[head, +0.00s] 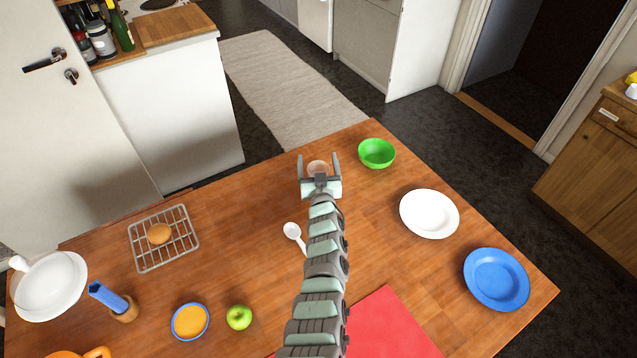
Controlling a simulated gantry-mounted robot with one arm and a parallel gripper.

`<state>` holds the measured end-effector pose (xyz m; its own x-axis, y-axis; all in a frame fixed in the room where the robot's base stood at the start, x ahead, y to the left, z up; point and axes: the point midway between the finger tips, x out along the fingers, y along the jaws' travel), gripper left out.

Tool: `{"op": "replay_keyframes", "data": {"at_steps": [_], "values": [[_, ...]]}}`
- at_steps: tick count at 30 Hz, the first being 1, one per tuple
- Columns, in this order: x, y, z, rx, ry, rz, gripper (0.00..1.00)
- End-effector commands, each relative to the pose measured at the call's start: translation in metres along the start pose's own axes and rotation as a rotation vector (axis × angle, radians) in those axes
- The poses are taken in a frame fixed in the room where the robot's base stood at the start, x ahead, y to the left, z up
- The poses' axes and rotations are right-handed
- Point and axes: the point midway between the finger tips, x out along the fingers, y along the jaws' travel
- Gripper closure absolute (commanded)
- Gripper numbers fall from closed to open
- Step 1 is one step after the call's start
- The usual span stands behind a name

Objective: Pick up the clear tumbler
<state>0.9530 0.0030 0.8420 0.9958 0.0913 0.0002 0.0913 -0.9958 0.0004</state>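The clear tumbler (318,168) seems to be the small, pale, see-through round shape near the far corner of the wooden table. My gripper (318,157) reaches over the table from the near side. Its two fingers are spread, one to the left and one to the right of the tumbler in this view. A small gap shows between each finger and the tumbler's rim. The gripper's palm hides the near part of the tumbler. I cannot tell how high the fingers are relative to it.
A green bowl (377,153) stands just right of the gripper. A white plate (429,214) and a blue plate (496,279) lie further right. A white spoon (293,232) lies left of my arm.

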Motion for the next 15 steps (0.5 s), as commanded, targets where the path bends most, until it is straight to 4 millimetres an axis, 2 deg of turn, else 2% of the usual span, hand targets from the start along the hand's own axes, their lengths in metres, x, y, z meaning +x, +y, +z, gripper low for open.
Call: {"op": "replay_keyframes", "data": {"at_steps": [2,15], "values": [[0.0000,0.0001,-0.0002,0.000,0.000,0.000,0.23],[0.0000,0.0002,-0.0001,0.001,0.000,0.001,0.59]]}}
